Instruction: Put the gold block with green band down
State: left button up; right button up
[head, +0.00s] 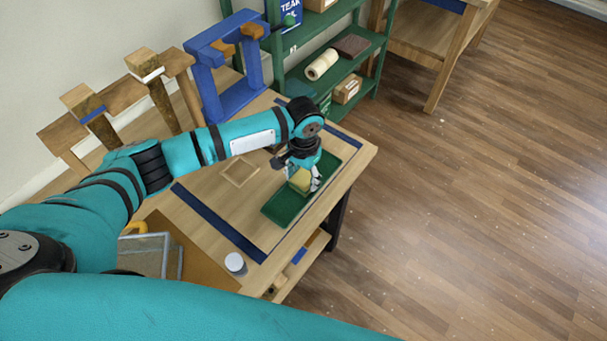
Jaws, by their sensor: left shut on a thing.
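My left gripper (306,180) reaches down over the green tray (285,207) on the wooden table. It is shut on a gold block (299,181), which shows as a pale yellow patch between and beside the fingers. The green band cannot be made out, as the gripper covers part of the block. Whether the block touches the tray floor or hangs just above it, I cannot tell. My right gripper is not in view.
A small square wooden frame (239,172) lies left of the tray. Dark blue strips (222,224) run along the table. A white-lidded jar (236,263) stands at the near end. A blue stand (205,88) and green shelves (300,65) are behind. The tray's near end is empty.

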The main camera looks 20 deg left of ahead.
aim_at(304, 179)
pick_arm(q)
jog(key=shift+f, duration=0.1)
jog(key=o, duration=1)
jog(key=shift+o, duration=0.7)
jog(key=shift+r, duration=0.3)
notch_tip(304, 179, up, 12)
jog(key=b, duration=0.2)
jog(key=shift+f, duration=0.15)
